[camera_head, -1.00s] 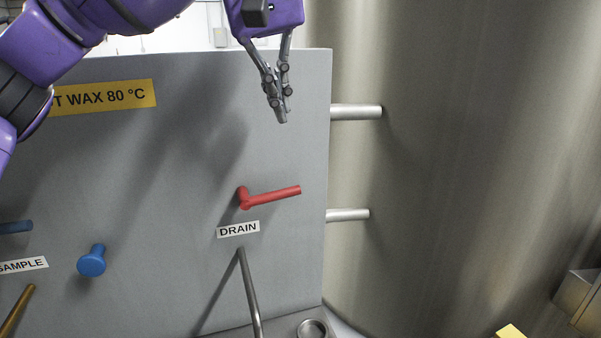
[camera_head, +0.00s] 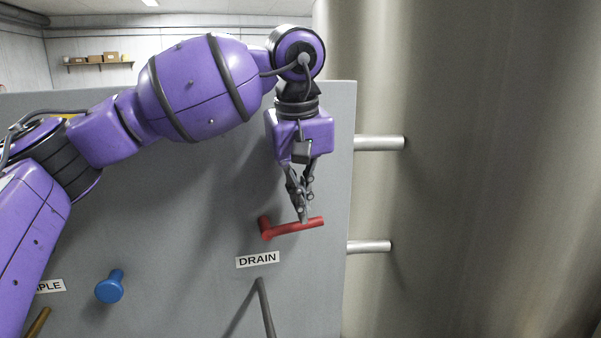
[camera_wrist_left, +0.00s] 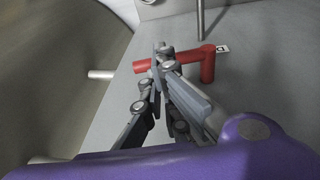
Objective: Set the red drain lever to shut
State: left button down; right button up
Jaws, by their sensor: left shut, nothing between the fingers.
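The red drain lever (camera_head: 281,230) sticks out of the grey panel above the DRAIN label (camera_head: 258,259). Its handle points right and tilts slightly up in the head view. My left gripper (camera_head: 304,218) is shut and empty, pointing down, with its fingertips at the handle's outer half. In the left wrist view the shut fingertips (camera_wrist_left: 161,48) overlap the red lever (camera_wrist_left: 200,58). I cannot tell whether they touch it or are just above it. My right gripper is not in view.
The grey panel (camera_head: 200,230) carries a blue knob (camera_head: 110,288) at lower left and a grey pipe (camera_head: 265,305) below the label. A large metal tank (camera_head: 480,200) stands to the right, joined by two pale pipes (camera_head: 379,143).

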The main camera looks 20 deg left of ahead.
pick_arm(q)
jog(key=shift+x, duration=1)
jog(key=shift+d+x, duration=0.2)
jog(key=shift+x, duration=0.7)
jog(key=shift+s, duration=0.1)
jog(key=v, duration=1.2)
jog(key=shift+r, duration=0.2)
